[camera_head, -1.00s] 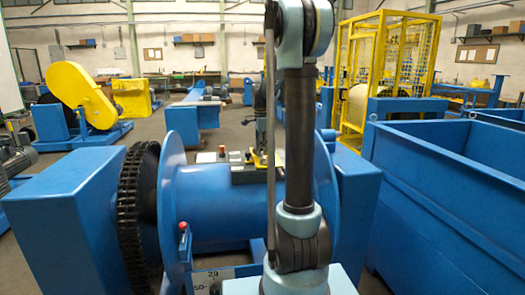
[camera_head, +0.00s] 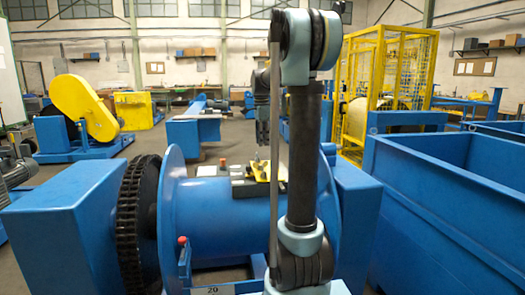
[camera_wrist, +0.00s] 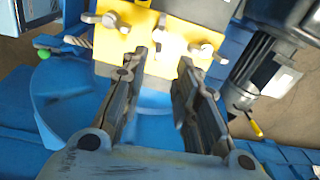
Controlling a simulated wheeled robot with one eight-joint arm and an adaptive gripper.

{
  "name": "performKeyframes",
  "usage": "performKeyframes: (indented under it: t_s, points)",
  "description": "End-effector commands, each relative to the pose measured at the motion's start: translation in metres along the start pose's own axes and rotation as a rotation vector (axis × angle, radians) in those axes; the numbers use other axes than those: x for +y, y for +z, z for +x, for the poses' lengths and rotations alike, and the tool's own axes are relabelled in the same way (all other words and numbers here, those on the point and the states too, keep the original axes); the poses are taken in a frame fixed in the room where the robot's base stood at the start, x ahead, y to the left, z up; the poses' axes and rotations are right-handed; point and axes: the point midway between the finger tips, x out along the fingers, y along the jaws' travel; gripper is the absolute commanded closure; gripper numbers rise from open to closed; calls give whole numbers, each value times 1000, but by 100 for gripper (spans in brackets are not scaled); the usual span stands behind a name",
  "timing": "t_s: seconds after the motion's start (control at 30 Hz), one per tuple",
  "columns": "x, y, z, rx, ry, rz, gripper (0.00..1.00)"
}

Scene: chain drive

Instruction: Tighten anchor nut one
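A yellow plate (camera_wrist: 150,45) lies ahead of my gripper in the wrist view, with two grey wing-shaped fasteners, a left one (camera_wrist: 112,21) and a right one (camera_wrist: 203,49). I cannot tell which is anchor nut one. My gripper (camera_wrist: 163,60) is open, its two dark fingers apart and nothing held between them. The fingertips overlap the plate's lower edge in this view; contact cannot be told. In the head view the yellow plate (camera_head: 268,170) sits on top of the blue drum (camera_head: 222,210), partly hidden by my arm, with my gripper (camera_head: 260,156) just above it.
A dark chain wheel (camera_head: 135,220) stands left of the drum. A large open blue bin (camera_head: 450,205) is close on the right. In the wrist view a dark motor (camera_wrist: 275,70) with a yellow-tipped lever (camera_wrist: 250,122) is at right, and a green knob (camera_wrist: 43,53) at left.

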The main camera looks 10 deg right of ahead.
Motion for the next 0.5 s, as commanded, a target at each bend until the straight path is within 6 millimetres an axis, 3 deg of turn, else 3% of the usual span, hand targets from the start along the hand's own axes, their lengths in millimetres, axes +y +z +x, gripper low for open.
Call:
performKeyframes:
  t_s: [0.5]
  points:
    - [0,0,-12,-1,0,-3,72]
